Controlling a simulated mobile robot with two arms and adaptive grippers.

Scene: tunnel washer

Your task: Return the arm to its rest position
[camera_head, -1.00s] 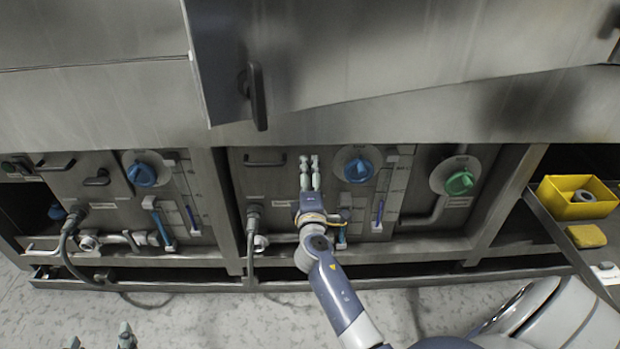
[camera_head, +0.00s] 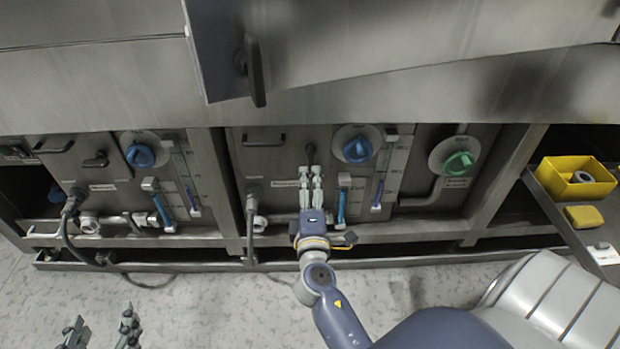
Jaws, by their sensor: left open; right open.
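My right gripper (camera_head: 310,188) is in front of the middle washer panel, its two slim fingers pointing up at the panel. It is open with a narrow gap and nothing shows between the fingers. A small black knob or handle (camera_head: 310,152) is just beyond its fingertips; I cannot tell whether they touch. My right arm (camera_head: 335,310) comes in from the lower right. My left gripper (camera_head: 101,328) is low at the left, over the floor, open and empty, with its fingers apart.
The panels carry blue dials (camera_head: 357,149), a green dial (camera_head: 458,163), pipes and hoses (camera_head: 66,235). A lower ledge (camera_head: 420,258) runs along the machine. A yellow bin (camera_head: 575,180) and yellow sponge (camera_head: 584,216) sit on a shelf at right. The floor (camera_head: 215,310) is clear.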

